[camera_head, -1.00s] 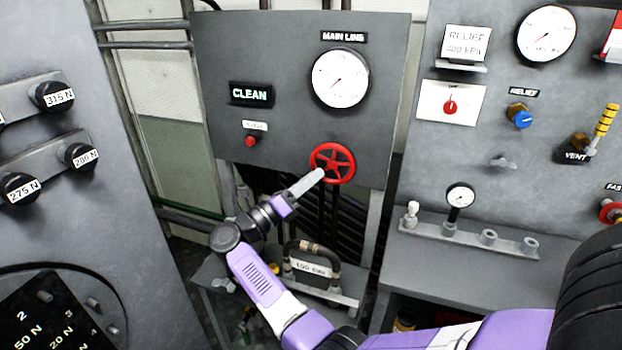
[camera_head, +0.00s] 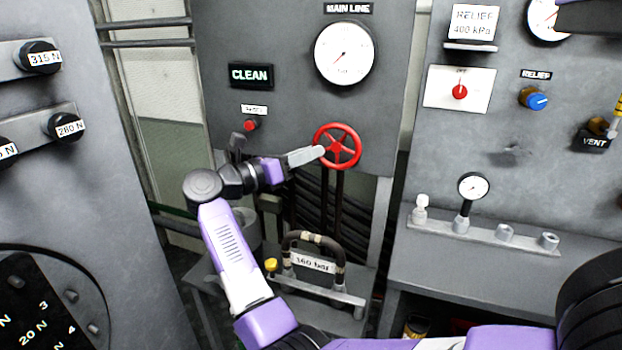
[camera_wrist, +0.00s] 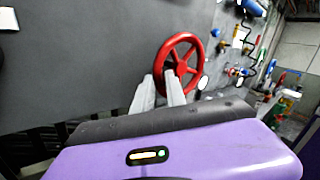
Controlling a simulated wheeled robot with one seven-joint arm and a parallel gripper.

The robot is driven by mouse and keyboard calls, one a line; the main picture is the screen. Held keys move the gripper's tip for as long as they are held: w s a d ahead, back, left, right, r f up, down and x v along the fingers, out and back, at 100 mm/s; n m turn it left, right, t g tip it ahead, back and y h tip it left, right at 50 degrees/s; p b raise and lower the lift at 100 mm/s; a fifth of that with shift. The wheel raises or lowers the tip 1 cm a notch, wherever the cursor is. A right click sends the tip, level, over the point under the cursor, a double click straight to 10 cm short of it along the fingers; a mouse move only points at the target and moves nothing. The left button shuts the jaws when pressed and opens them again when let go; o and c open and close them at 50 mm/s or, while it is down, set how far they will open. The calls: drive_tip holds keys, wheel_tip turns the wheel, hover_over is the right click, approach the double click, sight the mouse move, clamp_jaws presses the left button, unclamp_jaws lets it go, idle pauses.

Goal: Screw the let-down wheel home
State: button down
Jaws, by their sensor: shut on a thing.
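The red handwheel (camera_head: 350,134), which I take as the let-down wheel, is on the grey panel below the main line gauge (camera_head: 345,53). My gripper (camera_head: 322,151) reaches it from the left and is shut on its left rim. In the wrist view the wheel (camera_wrist: 203,67) stands out from the panel, and the two pale fingers (camera_wrist: 161,76) meet its lower left side. The exact grip on the rim is partly hidden. How far the wheel is screwed in cannot be told.
A lit CLEAN sign (camera_head: 250,75) and a red button (camera_head: 251,125) are on the same panel, left of the wheel. Below is a hose loop with a 160 bar tag (camera_head: 312,263). A bench with a small gauge (camera_head: 473,187) stands at right.

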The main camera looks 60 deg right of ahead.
sight(340, 125)
drive_tip(key=r+m+t+y+b, duration=0.1)
drive_tip(key=m+b, duration=0.1)
drive_tip(key=b, duration=0.1)
drive_tip(key=r+m+t+y+b, duration=0.1)
drive_tip(key=r+m+t+b, duration=0.1)
drive_tip(key=m+b, duration=0.1)
drive_tip(key=s+r+m+t+y+b, duration=0.1)
drive_tip(key=r+m+t+y+b, duration=0.1)
drive_tip(key=b, duration=0.3)
drive_tip(key=shift+d+r+m, duration=0.1)
drive_tip(key=shift+r+m, duration=0.05)
drive_tip(key=shift+m, duration=0.25)
drive_tip(key=shift+s+d+r+m+t+y+b, duration=0.1)
drive_tip(key=shift+s+r+m+t+y+b, duration=0.1)
drive_tip(key=shift+s+r+m+t+b, duration=0.25)
drive_tip(key=shift+s+r+m+t+y+b, duration=0.25)
drive_tip(key=shift+m+t+b, duration=0.15)
drive_tip(key=shift+m+t, duration=0.2)
drive_tip(key=shift+s+r+m+t+b, duration=0.2)
drive_tip(key=shift+s+m+t+b, duration=0.25)
drive_tip(key=shift+t+b, duration=0.1)
drive_tip(key=shift+s+d+r+m+t+y+b, duration=0.1)
drive_tip(key=shift+s+r+m+t+y+b, duration=0.1)
drive_tip(key=shift+s+m+t+b, duration=0.8)
drive_tip(key=shift+s+d+r+m+t+y+b, duration=0.15)
drive_tip(key=shift+s+m+t+b, duration=0.5)
drive_tip(key=shift+t+b, duration=0.5)
